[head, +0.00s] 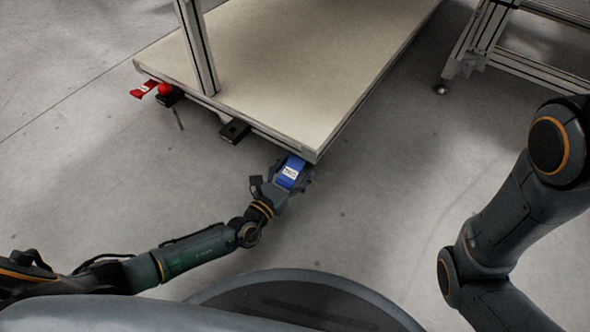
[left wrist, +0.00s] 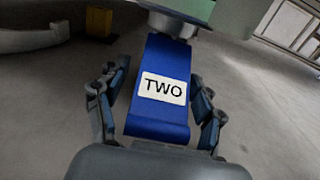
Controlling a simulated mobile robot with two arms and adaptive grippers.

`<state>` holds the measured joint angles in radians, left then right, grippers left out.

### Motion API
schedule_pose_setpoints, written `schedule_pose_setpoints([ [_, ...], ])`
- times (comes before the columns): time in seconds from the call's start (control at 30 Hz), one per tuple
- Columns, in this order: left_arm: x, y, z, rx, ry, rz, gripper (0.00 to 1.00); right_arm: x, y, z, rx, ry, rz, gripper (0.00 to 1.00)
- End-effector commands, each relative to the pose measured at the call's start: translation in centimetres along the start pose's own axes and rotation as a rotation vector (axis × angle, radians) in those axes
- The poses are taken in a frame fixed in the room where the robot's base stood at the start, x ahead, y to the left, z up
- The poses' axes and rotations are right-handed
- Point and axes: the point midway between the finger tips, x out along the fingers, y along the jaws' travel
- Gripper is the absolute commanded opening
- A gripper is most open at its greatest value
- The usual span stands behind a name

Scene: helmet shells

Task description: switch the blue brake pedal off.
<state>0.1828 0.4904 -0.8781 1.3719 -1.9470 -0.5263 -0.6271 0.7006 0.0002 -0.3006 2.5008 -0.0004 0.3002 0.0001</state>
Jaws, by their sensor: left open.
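The blue brake pedal (head: 291,172) sticks out at the near corner of a low cart. In the left wrist view the blue pedal (left wrist: 160,115) carries a white label reading "TWO" and slopes down towards my gripper. My left gripper (head: 284,182) is at the pedal, and its open fingers (left wrist: 160,108) stand on either side of it. I cannot tell whether a finger touches it. My right arm (head: 515,215) shows at the right, but its gripper is out of view.
The cart's pale deck (head: 290,60) lies just beyond the pedal, with a metal post (head: 197,45). A red pedal (head: 145,89) and a black bracket (head: 234,131) are along its edge. A metal frame (head: 470,60) stands at the top right. Grey floor around is clear.

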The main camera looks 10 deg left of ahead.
Motion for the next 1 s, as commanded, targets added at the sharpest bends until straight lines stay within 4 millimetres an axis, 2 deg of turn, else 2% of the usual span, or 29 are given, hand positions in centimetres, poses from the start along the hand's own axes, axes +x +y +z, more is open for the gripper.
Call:
schedule_pose_setpoints([
  [0.1, -0.01, 0.01, 0.02, 0.0, 0.0, 0.0, 0.68, 0.02, 0.0, 0.01, 0.0, 0.0, 0.0, 0.4],
  [0.13, -0.01, 0.01, 0.02, 0.0, 0.0, 0.0, 0.64, 0.02, 0.0, 0.01, 0.0, 0.0, 0.0, 0.4],
  [0.4, -0.04, 0.02, 0.0, 0.0, 0.0, 0.0, 0.09, 0.02, 0.01, 0.02, 0.0, 0.0, 0.0, 0.4],
  [0.47, -0.05, 0.02, 0.0, 0.0, 0.0, 0.0, 0.0, 0.02, 0.01, 0.02, 0.0, 0.0, 0.0, 0.4],
  [1.0, -0.24, -0.05, 0.1, 0.0, 0.005, 0.0, 0.0, 0.31, 0.08, 0.16, 0.0, -0.001, 0.0, 0.4],
])
